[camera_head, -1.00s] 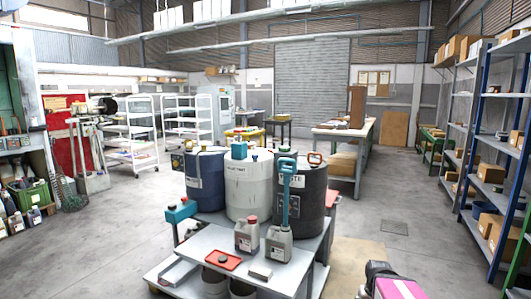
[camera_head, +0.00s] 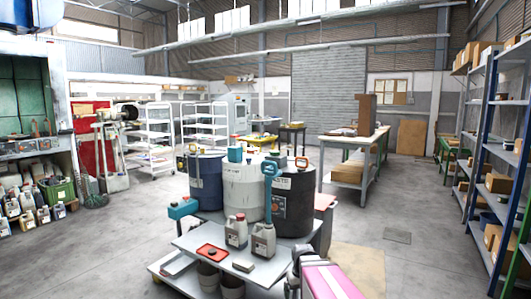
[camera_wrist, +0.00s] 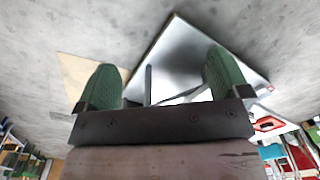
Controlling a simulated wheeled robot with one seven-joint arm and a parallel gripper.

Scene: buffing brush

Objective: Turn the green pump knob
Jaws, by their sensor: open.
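A teal pump handle (camera_head: 271,168) stands in front of the black drum (camera_head: 293,200), at the middle of the head view. A teal fitting (camera_head: 235,154) sits on top of the white drum (camera_head: 242,190). I cannot tell which teal part is the green pump knob. In the wrist view my gripper (camera_wrist: 163,80) is open, its green-padded fingers spread wide with nothing between them. A metal surface shows beyond the fingers. Teal parts (camera_wrist: 271,151) show at that view's lower right, well off to the side of the fingers. My arm shows low in the head view, right of the drum cart.
A blue drum (camera_head: 206,180) stands at left. Blue shelving (camera_head: 489,140) lines the right side. Concrete floor right of the cart is mostly clear.

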